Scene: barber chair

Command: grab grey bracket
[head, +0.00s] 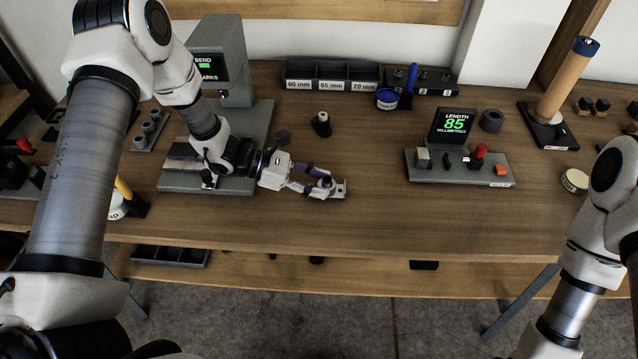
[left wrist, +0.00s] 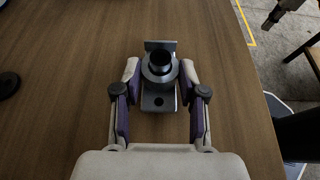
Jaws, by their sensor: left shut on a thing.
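The grey bracket (left wrist: 159,103) lies between the fingers of my left gripper (left wrist: 160,92) in the left wrist view. It has a flat plate with a hole at the near end and a raised edge at the far end. A dark round post with a grey collar stands at its middle. In the head view the bracket's end (head: 341,188) sticks out past the fingertips of my left gripper (head: 323,184), low over the table. The fingers are shut on it from both sides and partly hide it in the head view. My right gripper is out of view.
The bending station (head: 262,125) stands behind my left arm. A length gauge (head: 450,173) reading 85 stands to the right. The sorting bin (head: 332,84) and a blue-lidded pot (head: 387,98) are at the back. The table is clear between bracket and gauge.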

